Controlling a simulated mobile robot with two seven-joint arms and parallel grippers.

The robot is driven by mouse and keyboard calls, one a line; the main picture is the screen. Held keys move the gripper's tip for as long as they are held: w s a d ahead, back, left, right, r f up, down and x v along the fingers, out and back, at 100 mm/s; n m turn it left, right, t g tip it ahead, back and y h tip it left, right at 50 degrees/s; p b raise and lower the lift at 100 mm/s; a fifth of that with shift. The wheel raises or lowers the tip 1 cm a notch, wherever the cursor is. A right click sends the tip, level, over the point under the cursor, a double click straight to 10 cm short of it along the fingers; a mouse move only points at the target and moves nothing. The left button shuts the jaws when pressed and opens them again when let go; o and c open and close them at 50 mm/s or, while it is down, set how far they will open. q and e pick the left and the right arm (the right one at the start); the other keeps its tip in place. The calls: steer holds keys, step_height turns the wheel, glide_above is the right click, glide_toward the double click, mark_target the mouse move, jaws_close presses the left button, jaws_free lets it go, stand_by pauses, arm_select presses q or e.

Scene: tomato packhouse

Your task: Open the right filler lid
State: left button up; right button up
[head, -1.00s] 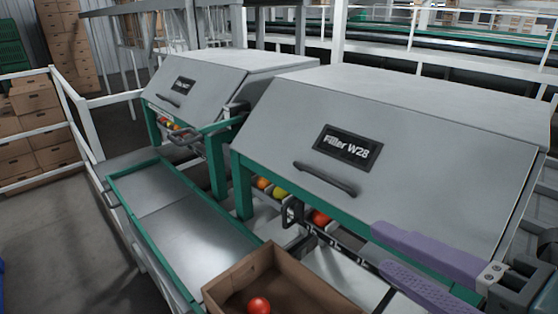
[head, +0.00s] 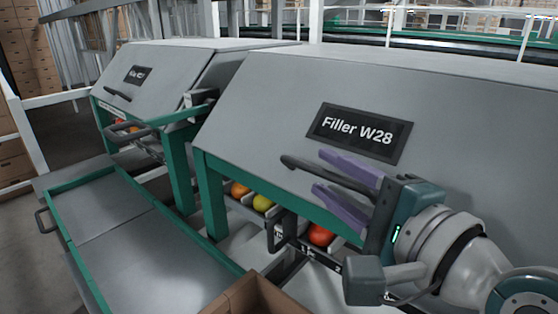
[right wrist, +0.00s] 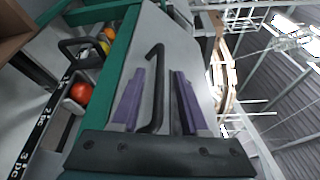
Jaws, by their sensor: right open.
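The right filler lid (head: 265,110) is a sloped grey panel labelled "Filler W28" and is closed. Its dark bar handle (head: 310,172) sits low on the panel, below the label. My right gripper (head: 322,172) has purple fingers, one above and one below the handle bar. In the right wrist view, the handle (right wrist: 155,85) runs between the two open fingers (right wrist: 157,88), and a gap shows on both sides of it. My left gripper is not in view.
A second filler lid (head: 160,75) stands closed at the left. Tomatoes (head: 262,202) sit under the green frame below the right lid. A cardboard box (head: 250,297) is at the bottom centre. An empty metal tray (head: 120,220) with green edges lies left.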

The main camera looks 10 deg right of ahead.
steer(key=shift+x, duration=0.85)
jaws_close()
stand_by(0.8)
